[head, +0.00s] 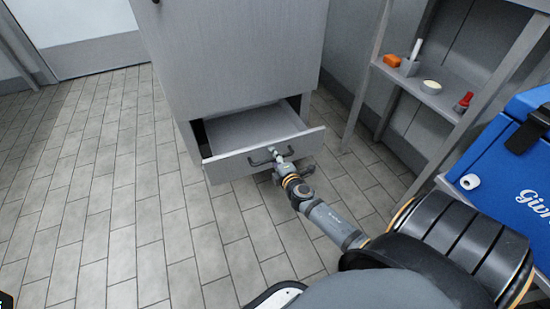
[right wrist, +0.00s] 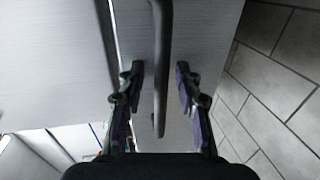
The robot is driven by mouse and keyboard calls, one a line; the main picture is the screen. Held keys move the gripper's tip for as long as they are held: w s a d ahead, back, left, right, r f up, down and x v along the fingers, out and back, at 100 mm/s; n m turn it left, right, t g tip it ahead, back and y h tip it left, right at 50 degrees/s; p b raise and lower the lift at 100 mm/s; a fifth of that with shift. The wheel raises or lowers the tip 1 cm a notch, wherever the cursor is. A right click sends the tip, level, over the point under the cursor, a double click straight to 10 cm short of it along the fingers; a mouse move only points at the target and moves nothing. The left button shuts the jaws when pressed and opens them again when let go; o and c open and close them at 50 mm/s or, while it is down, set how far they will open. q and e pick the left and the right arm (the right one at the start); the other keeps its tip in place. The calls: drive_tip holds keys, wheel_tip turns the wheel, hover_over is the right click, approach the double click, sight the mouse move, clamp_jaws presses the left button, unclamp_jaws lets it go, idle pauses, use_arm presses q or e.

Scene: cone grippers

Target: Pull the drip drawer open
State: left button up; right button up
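The drip drawer (head: 237,163) is a grey drawer low in the grey cabinet (head: 235,55). It stands partly pulled out, and its inside floor shows from above. A dark bar handle (head: 262,161) is on its front panel. My right gripper (head: 275,156) is at this handle. In the right wrist view, the dark handle bar (right wrist: 161,60) runs between the two fingers of my right gripper (right wrist: 160,85). The fingers are apart, with a visible gap on each side of the bar. My left gripper is not in view.
A grey shelf (head: 440,98) at the right holds an orange block (head: 391,60), a pale round item (head: 431,87) and a red item (head: 463,102). A blue box (head: 500,175) stands at the right edge. The tiled floor (head: 120,215) in front and left is clear.

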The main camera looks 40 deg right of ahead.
drive_tip(key=v, duration=1.2)
